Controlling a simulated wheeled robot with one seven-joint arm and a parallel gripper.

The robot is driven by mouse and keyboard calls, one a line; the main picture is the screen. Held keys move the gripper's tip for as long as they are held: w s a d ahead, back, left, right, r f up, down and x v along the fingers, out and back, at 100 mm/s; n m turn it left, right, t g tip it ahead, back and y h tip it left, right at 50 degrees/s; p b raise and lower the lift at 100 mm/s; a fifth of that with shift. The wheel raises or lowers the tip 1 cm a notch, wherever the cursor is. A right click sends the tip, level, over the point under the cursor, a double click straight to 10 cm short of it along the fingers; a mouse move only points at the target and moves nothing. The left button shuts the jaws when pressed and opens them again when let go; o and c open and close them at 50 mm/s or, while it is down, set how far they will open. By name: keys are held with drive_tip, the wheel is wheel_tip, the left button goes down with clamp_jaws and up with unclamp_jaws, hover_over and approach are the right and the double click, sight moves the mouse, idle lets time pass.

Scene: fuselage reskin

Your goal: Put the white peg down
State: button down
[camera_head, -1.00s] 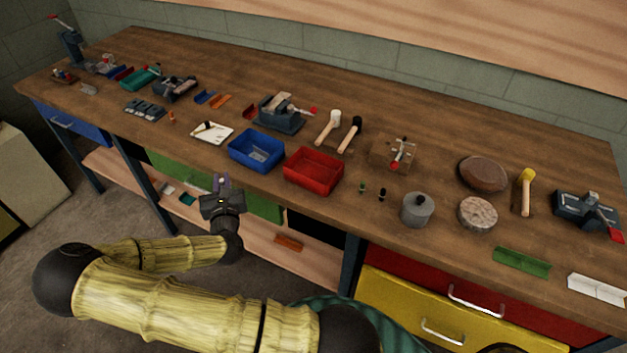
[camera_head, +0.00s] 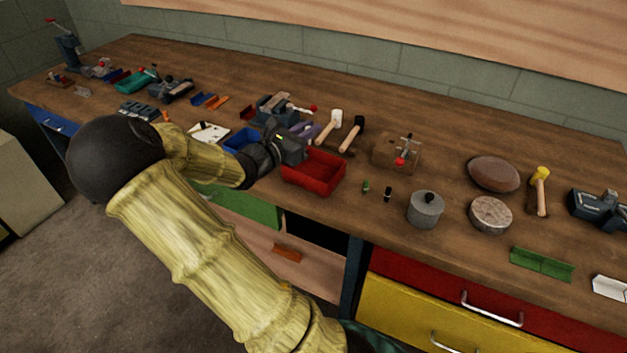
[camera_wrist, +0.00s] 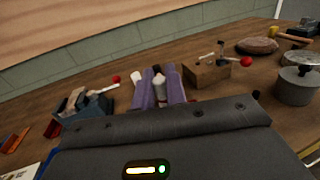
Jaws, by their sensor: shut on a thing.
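My gripper (camera_head: 309,132) is above the workbench, over the area between the blue bin and the red bin, pointing toward the mallets. In the wrist view its two purple fingers (camera_wrist: 165,88) are shut on the white peg (camera_wrist: 159,87), a short pale cylinder between them. In the head view the peg is hidden by the fingers and wrist. The bench surface (camera_head: 432,145) is brown wood.
A red bin (camera_head: 314,174) lies just right of my wrist, and a blue bin (camera_head: 240,140) is partly hidden behind it. A white-headed mallet (camera_head: 335,117) and a black-headed mallet (camera_head: 357,124) lie beyond the fingers. A vise (camera_head: 275,108) stands behind.

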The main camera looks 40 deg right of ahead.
wheel_tip(320, 180, down, 6)
drive_tip(key=shift+b, duration=0.4)
drive_tip(key=shift+f, duration=0.1)
drive_tip(key=shift+f, duration=1.9)
drive_tip(key=shift+f+b, duration=0.5)
drive_tip(key=shift+f, duration=0.1)
drive_tip(key=c, duration=1.4)
unclamp_jaws()
drive_tip(key=shift+c, duration=0.2)
drive_tip(key=shift+r, duration=0.15)
